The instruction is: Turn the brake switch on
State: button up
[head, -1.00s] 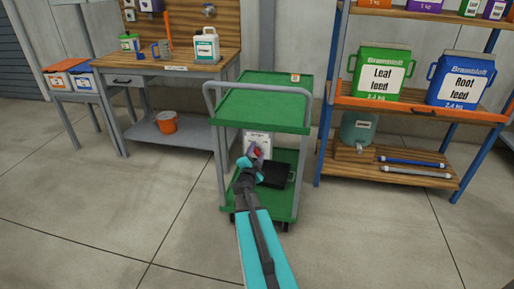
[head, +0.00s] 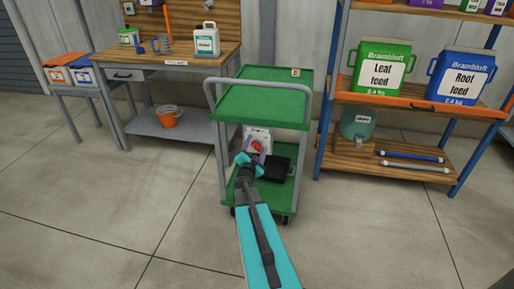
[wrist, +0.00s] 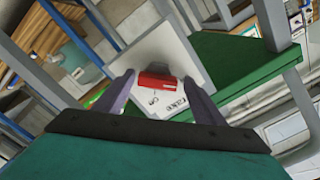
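The brake switch is a red rocker or lever (wrist: 157,82) on a white panel (wrist: 181,50) with dark lettering, partly readable, including what looks like "Off". In the head view the panel (head: 264,134) stands on the lower part of the green cart, with the red switch (head: 257,146) at its front. My gripper (wrist: 159,77) is open, with one finger on each side of the red switch. Small gaps seem to show between fingers and switch; contact cannot be told. In the head view my gripper (head: 255,160) covers the panel's lower part.
The green cart (head: 262,103) has an upper shelf above the panel and grey posts beside it. A black case (head: 279,168) lies right of my gripper on the lower shelf. A workbench (head: 190,60) stands left, a storage rack (head: 420,107) right. The floor in front is clear.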

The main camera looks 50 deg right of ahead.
jog(key=shift+s, duration=0.15)
jog(key=shift+s+a, duration=0.4)
jog(key=shift+a, duration=0.1)
jog(key=p+v, duration=0.2)
jog(key=v, duration=1)
jog(key=shift+a, duration=0.25)
dwell(0.6)
